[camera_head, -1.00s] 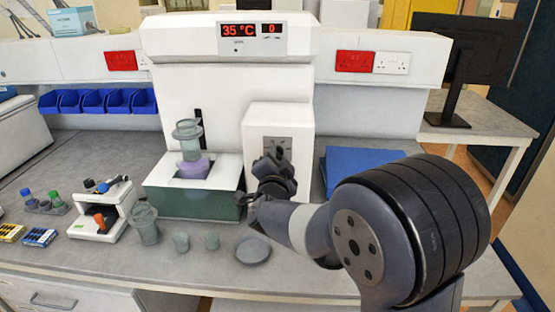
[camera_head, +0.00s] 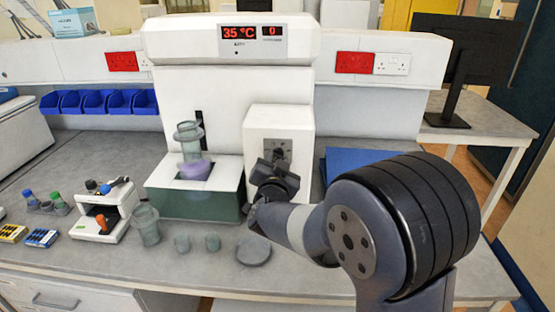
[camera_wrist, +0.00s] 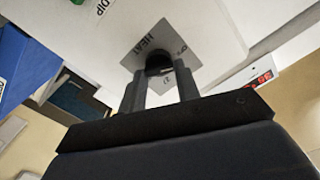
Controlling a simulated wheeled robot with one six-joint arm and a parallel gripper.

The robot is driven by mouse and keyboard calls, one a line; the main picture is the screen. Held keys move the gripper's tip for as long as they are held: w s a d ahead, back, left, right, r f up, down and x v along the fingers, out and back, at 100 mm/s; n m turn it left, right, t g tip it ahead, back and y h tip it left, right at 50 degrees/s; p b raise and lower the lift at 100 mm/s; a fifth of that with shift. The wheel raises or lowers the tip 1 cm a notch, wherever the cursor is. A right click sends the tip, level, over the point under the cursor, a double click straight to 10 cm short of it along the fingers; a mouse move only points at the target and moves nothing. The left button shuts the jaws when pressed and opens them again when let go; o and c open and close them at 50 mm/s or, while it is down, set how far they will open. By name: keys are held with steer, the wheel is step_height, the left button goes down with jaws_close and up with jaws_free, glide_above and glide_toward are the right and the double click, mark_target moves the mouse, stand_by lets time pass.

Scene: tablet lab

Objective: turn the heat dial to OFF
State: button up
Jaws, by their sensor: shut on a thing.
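The heat dial (camera_wrist: 158,62) is a dark round knob on a grey plate (camera_wrist: 180,48) marked HEAT, on the white front of the machine. Part of the lettering on the plate is hidden, so I cannot read the dial's setting. My gripper (camera_wrist: 159,78) is shut on the dial, one finger on each side of it. In the head view my gripper (camera_head: 276,160) reaches the plate on the white box (camera_head: 300,118) and covers the dial. The display (camera_head: 239,33) above reads 35 °C, with 0 on the smaller display (camera_head: 271,31).
Left of the white box, a glass vessel (camera_head: 188,133) stands over a green-fronted bath (camera_head: 195,205). Glass beakers (camera_head: 146,226) and a round dish (camera_head: 253,251) stand on the bench in front. A blue pad (camera_head: 360,163) lies to the right.

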steer(key=shift+n, duration=1)
steer(key=o, duration=1)
steer(key=s, duration=0.3)
steer(key=s+b, duration=0.1)
steer(key=s, duration=0.6)
steer(key=shift+s+a+b, duration=0.25)
steer(key=shift+s+b, duration=0.05)
steer(key=shift+s, duration=0.1)
